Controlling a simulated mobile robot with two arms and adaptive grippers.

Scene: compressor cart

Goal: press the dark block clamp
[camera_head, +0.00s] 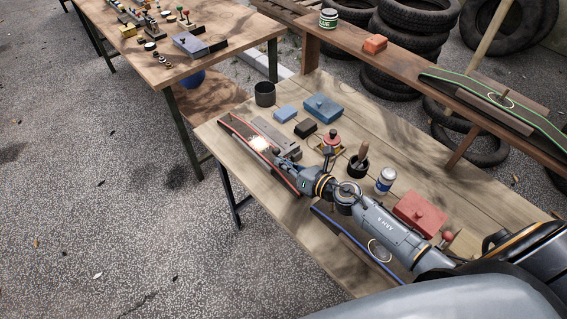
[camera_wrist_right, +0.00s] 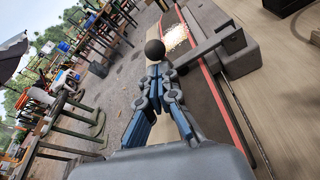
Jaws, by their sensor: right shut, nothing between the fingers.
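The clamp is a dark grey block (camera_wrist_right: 241,56) with a bar reaching left over a dark red-edged strip in the right wrist view. A black ball knob (camera_wrist_right: 155,50) shows just beyond my right fingertips; I cannot tell whether they touch it. My right gripper (camera_wrist_right: 158,76) is shut and empty, beside the bar's end. In the head view the grey block (camera_head: 285,141) lies beside the strip (camera_head: 240,129), and my right gripper (camera_head: 279,160) is low over the strip's near part. My left gripper is not in view.
White grains (camera_head: 261,143) lie on the strip. Behind are a dark cup (camera_head: 264,94), blue blocks (camera_head: 322,107), a small dark block (camera_head: 305,129) and a red-topped item (camera_head: 332,138). A white jar (camera_head: 385,180) and red box (camera_head: 420,214) stand beside my right arm.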

